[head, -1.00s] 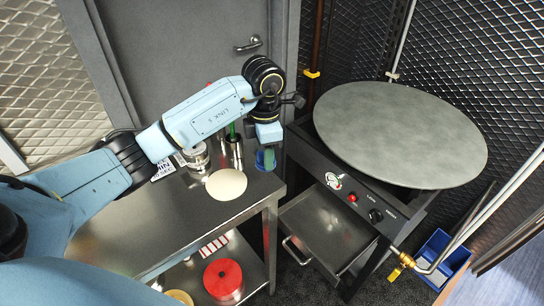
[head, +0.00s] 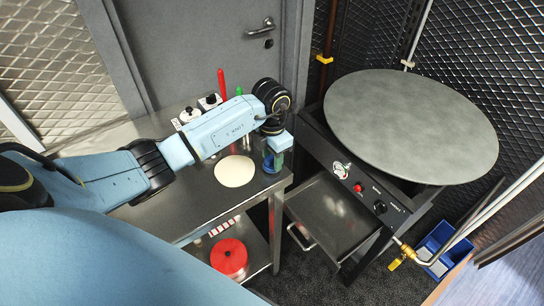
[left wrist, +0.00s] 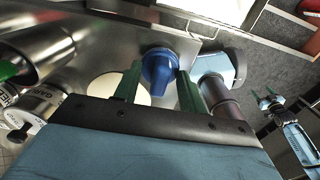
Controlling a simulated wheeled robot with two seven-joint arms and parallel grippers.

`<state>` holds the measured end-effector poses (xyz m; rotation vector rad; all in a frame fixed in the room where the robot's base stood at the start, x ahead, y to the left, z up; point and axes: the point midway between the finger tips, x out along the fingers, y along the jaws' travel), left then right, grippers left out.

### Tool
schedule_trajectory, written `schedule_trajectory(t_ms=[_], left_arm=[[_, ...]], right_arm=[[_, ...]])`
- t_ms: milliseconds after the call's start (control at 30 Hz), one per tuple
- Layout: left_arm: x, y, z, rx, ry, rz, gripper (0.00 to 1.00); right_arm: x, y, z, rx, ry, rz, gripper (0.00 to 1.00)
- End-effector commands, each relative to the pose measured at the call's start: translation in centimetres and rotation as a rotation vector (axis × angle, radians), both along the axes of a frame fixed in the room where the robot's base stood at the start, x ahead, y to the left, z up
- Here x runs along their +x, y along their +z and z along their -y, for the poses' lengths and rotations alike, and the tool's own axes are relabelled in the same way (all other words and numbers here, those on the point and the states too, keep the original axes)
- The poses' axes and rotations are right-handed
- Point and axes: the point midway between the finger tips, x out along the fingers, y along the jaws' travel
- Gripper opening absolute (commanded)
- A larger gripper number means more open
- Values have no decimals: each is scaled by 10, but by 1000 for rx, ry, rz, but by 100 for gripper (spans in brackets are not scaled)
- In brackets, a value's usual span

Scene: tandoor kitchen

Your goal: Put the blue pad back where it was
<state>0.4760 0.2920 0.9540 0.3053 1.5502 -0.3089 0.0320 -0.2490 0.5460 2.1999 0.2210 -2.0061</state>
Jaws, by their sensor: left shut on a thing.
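The blue pad (head: 272,161) is at the right end of the steel counter (head: 180,216), just right of a pale flat dough round (head: 235,171). In the left wrist view the pad (left wrist: 160,66) shows as a dark blue knob-shaped thing between two green fingers. My left gripper (head: 273,157) points down and is shut on it. I cannot tell whether the pad touches the counter. In the left wrist view, what looks like my right gripper (left wrist: 270,101) is small at the far right. Its jaw state is unclear.
A large round griddle (head: 412,127) stands on a black stove to the right, with a steel drawer tray (head: 330,215) pulled out below. Canisters (head: 190,116) and red and green handles stand behind my left arm. A red round (head: 228,256) sits on the lower shelf.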

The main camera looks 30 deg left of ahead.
Motion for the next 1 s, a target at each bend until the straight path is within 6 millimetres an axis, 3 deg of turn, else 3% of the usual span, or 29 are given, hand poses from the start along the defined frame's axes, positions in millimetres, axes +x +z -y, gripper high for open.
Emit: schedule_trajectory(t_ms=[367,400,567,867,1000], left_arm=[[0,-8,0,1,-1,1,20],[0,-9,0,1,-1,1,42],[0,-8,0,0,-1,1,63],[0,-7,0,0,-2,1,63],[1,6,-1,1,-2,5,63]], right_arm=[[0,-2,0,0,0,0,68],[0,-3,0,0,0,0,68],[0,-2,0,0,0,0,68],[0,-1,0,0,-1,0,68],[0,0,0,0,0,0,68]])
